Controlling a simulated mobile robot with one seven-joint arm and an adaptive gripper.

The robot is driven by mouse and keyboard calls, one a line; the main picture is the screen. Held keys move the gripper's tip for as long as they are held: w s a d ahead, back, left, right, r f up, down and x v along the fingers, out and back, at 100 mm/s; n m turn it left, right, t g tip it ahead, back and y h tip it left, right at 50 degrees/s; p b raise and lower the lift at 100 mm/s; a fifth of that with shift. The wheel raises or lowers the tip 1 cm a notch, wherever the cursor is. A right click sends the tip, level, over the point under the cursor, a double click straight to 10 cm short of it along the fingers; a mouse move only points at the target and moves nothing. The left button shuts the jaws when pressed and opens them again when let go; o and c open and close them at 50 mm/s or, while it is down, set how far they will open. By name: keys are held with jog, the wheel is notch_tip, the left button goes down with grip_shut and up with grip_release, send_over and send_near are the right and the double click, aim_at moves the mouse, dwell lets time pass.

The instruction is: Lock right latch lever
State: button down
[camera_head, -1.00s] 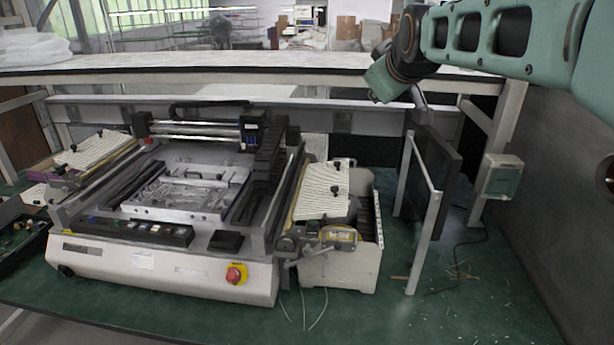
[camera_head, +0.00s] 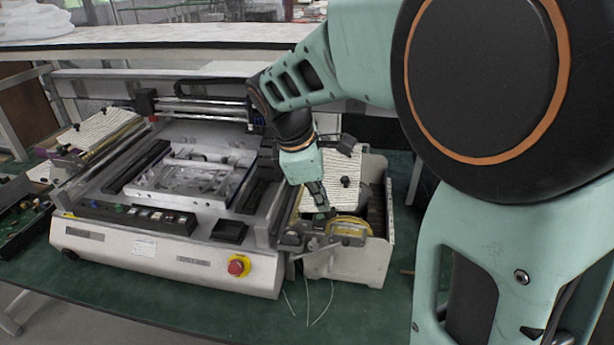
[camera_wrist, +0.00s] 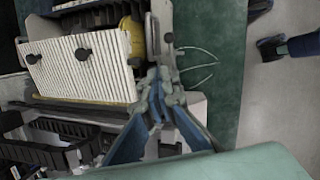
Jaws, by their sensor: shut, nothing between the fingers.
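The feeder unit at the right side of the machine has a ribbed cream cover (camera_head: 330,180) and a yellow reel (camera_head: 349,230). A grey metal lever part (camera_head: 316,250) shows at the unit's front, beside the reel; I cannot tell its latch position. My gripper (camera_head: 324,208) points down over the unit, just behind this lever area. In the wrist view its fingers (camera_wrist: 159,78) are shut together with nothing between them. The ribbed cover (camera_wrist: 80,65) lies to their left, and grey metal parts lie just beyond the tips. I cannot tell whether they touch.
The machine (camera_head: 160,248) has a red and yellow stop knob (camera_head: 238,266) at its front right. Thin wires hang in front. Green bench top (camera_head: 350,310) is clear at the front.

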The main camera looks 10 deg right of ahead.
aim_at(339, 244)
jog(key=shift+s+a+f+n+g+h, duration=0.1)
jog(key=shift+s+f+n+g+h, duration=0.3)
jog(key=shift+s, duration=0.35)
jog(key=shift+f, duration=0.1)
jog(key=shift+f, duration=0.1)
jog(key=x, duration=0.9)
jog(key=shift+f, duration=0.4)
jog(key=shift+w, duration=0.15)
